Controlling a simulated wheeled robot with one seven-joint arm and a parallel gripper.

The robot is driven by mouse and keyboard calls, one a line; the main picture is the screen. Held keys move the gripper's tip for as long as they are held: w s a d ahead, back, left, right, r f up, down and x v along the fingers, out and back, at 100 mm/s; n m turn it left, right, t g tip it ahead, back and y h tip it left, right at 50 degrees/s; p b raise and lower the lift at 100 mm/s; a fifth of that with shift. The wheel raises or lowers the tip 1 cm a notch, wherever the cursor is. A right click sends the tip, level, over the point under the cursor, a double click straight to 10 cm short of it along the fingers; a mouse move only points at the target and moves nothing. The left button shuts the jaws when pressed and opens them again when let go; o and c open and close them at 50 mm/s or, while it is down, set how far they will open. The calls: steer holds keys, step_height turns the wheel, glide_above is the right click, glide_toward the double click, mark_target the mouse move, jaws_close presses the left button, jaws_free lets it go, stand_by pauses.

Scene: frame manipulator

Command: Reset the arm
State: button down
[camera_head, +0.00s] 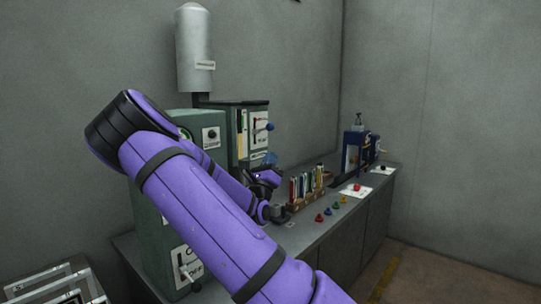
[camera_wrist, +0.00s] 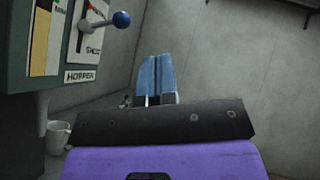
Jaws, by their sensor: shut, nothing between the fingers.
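My purple arm (camera_head: 200,210) reaches from the bottom of the head view up to the left and bends back toward the bench. My gripper shows in the wrist view (camera_wrist: 156,80) as two blue fingers side by side and touching, with nothing between them. In the head view my gripper (camera_head: 270,159) is small, above the bench and beside the green machine with the blue-knobbed lever. It is partly hidden by my own wrist links.
A green cabinet (camera_head: 150,235) stands behind my arm. The hopper machine (camera_wrist: 50,35), with a blue-knobbed lever (camera_wrist: 121,19), is left of my fingers. A mug (camera_wrist: 57,138) sits below it. The grey bench (camera_head: 335,213) holds a rack of coloured items (camera_head: 308,187) and a blue press (camera_head: 357,150).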

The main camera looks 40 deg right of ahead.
steer(key=shift+s, duration=0.1)
stand_by(0.6)
steer(key=s+a+f+m+g+y, duration=0.1)
steer(key=s+f+m+g+y, duration=0.2)
steer(key=s+m+g+y, duration=0.5)
steer(key=s+a+f+m+g+y, duration=0.1)
steer(key=s+f+m+g+y, duration=0.15)
steer(key=s+m+g, duration=0.9)
steer(key=s+a+r+m+t+y, duration=0.2)
steer(key=a+m+t+y, duration=0.1)
steer(key=a, duration=0.6)
steer(key=s+a+r+m+t+y, duration=0.3)
steer(key=a+t+y, duration=0.3)
steer(key=a, duration=0.3)
steer(key=s+a+r+m+t+y, duration=0.2)
steer(key=a+r+m+t+y, duration=0.1)
steer(key=a, duration=0.6)
steer(key=shift+s+a+t+y, duration=0.35)
steer(key=shift+s+t+y, duration=0.05)
steer(key=shift+t+y, duration=0.4)
steer(key=shift+r, duration=0.1)
